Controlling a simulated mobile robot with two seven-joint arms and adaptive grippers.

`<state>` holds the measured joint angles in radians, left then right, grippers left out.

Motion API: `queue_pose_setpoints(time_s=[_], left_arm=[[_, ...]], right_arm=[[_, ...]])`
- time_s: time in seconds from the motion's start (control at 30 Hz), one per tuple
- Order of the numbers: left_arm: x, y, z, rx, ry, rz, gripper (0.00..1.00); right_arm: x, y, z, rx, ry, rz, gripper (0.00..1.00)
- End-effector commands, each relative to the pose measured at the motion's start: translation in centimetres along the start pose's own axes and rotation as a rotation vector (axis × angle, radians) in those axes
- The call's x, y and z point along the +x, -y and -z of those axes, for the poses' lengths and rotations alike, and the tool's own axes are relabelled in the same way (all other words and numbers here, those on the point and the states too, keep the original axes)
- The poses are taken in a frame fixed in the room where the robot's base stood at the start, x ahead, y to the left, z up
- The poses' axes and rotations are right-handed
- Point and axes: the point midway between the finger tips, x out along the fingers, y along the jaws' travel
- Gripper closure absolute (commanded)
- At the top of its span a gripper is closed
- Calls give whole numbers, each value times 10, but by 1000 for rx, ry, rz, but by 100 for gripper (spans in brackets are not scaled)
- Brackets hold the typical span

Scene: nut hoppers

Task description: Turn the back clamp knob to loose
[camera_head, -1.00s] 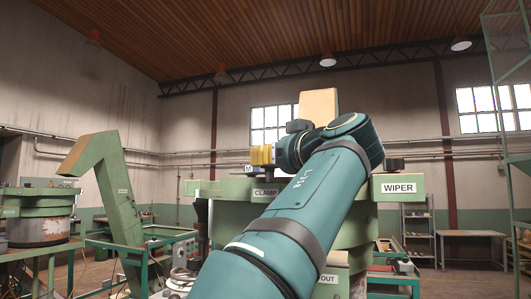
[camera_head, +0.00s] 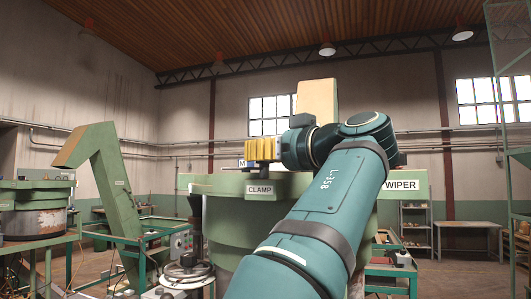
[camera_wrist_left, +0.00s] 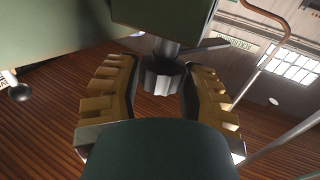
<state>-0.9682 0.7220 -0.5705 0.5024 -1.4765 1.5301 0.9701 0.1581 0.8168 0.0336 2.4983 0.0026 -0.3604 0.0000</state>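In the left wrist view a dark fluted knob (camera_wrist_left: 162,78) sits on a short grey shaft under a green block (camera_wrist_left: 163,14). My left gripper (camera_wrist_left: 160,92) is open, with one ribbed yellow-brown finger on each side of the knob. The knob lies between the fingers near their tips; I cannot tell whether either finger touches it. In the head view my left gripper (camera_head: 264,149) shows as yellow fingers above the CLAMP label (camera_head: 259,189) on the green hopper rim (camera_head: 342,189). The knob is hidden there. My right gripper is not in view.
A WIPER label (camera_head: 401,185) marks the rim's right side. A handwheel (camera_head: 187,269) stands at lower left, near a slanted green chute (camera_head: 108,185).

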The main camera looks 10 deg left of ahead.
Motion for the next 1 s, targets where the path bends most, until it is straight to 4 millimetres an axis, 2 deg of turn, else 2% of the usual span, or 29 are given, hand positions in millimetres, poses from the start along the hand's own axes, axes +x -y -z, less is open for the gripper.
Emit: queue_pose_setpoints(time_s=[0.03,0.07,0.43,0.8,1.0], left_arm=[[1,1,0,-1,0,1,38],[1,0,0,-1,1,1,33],[-5,0,0,0,1,-2,33],[-59,0,0,-2,1,-1,33],[-74,0,0,0,1,0,33]], right_arm=[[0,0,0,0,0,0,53],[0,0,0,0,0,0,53],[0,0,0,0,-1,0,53],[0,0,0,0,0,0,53],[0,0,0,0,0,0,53]])
